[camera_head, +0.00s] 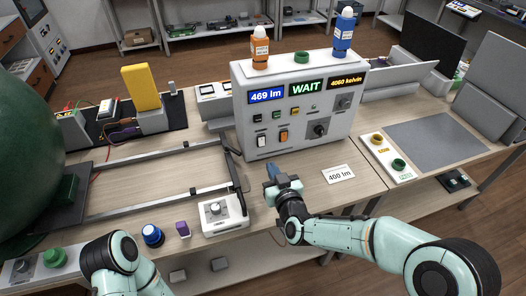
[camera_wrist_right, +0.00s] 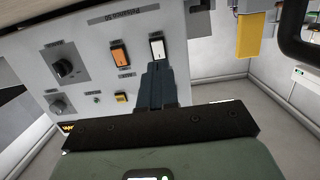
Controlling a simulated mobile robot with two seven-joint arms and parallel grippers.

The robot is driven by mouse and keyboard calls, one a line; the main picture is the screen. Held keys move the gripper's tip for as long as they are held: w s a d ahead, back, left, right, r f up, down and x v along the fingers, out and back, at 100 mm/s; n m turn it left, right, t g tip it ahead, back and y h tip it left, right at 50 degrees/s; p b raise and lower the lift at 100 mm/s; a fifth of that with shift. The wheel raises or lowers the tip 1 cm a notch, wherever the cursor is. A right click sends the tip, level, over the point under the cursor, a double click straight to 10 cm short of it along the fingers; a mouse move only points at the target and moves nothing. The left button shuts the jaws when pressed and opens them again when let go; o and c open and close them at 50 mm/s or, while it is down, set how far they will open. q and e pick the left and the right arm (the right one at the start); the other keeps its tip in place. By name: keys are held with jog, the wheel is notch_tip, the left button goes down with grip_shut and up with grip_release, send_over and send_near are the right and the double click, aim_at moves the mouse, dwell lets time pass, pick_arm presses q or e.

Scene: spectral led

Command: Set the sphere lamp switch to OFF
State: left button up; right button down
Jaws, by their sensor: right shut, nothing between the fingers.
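A grey control box (camera_head: 300,110) stands on the bench, with displays reading 469 lm, WAIT and 4060 kelvin. Its front has a white rocker switch (camera_head: 262,141) and an orange rocker switch (camera_head: 284,136). I cannot read which one is labelled for the sphere lamp, nor their settings. The large dark green sphere (camera_head: 28,150) is at the left edge. My right gripper (camera_head: 273,172) is shut and empty, in front of the box. In the right wrist view its fingers (camera_wrist_right: 158,70) point at the white rocker (camera_wrist_right: 157,46); contact cannot be told. My left gripper is out of view.
An orange bottle (camera_head: 260,47) and a blue bottle (camera_head: 343,32) stand on the box. A white dial unit (camera_head: 221,213) sits left of my right gripper. A 400 lm card (camera_head: 338,174) lies to its right. A metal rail frame (camera_head: 150,151) lies at left.

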aim_at(262, 142)
jog(key=x, duration=0.9)
